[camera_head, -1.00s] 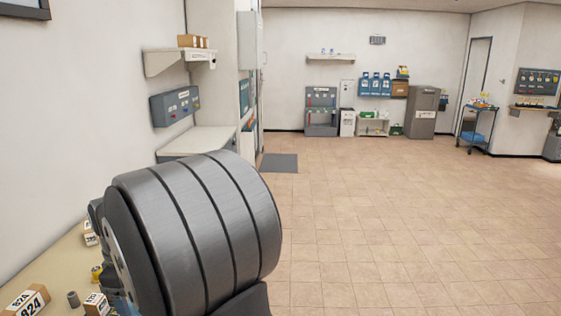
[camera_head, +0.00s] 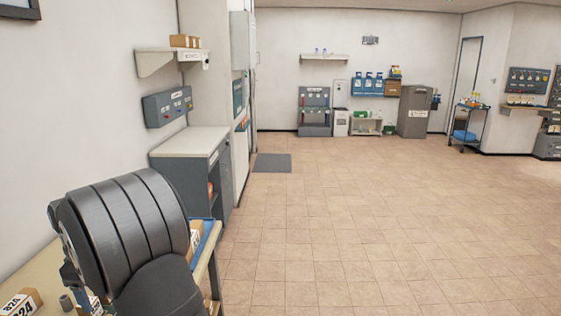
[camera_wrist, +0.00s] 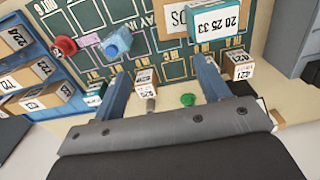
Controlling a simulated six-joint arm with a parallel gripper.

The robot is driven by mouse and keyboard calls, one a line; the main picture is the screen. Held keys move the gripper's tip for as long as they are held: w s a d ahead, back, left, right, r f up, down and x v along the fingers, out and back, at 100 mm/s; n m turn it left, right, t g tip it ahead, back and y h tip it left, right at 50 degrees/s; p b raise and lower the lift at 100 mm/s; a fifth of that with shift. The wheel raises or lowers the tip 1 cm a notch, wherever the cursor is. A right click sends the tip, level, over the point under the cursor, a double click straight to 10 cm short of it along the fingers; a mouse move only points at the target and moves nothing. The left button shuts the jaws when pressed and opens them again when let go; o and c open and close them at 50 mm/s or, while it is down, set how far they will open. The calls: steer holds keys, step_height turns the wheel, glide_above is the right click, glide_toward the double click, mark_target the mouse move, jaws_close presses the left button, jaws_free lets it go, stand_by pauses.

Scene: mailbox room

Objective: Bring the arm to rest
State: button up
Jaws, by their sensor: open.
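My gripper (camera_wrist: 165,90) shows in the wrist view with its two blue fingers wide apart and nothing held between them. Below and beyond the fingers is a table with a dark green marked board (camera_wrist: 150,35). In the head view my dark arm covers part of the table (camera_head: 40,272) at the lower left, and the gripper itself is hidden or cannot be made out there.
Numbered boxes (camera_wrist: 145,76), a teal-edged box (camera_wrist: 215,22), a red knob-like piece (camera_wrist: 65,45), a blue piece (camera_wrist: 117,42) and a green piece (camera_wrist: 188,99) lie around the fingers. A grey cabinet (camera_head: 190,172) stands beyond the table. The tiled floor (camera_head: 370,220) at right is clear.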

steer(key=a+f, duration=0.7)
steer(key=s+a+f, duration=0.1)
steer(key=a+f, duration=0.2)
steer(key=a, duration=0.1)
steer(key=shift+a+f, duration=0.15)
steer(key=shift+f, duration=0.75)
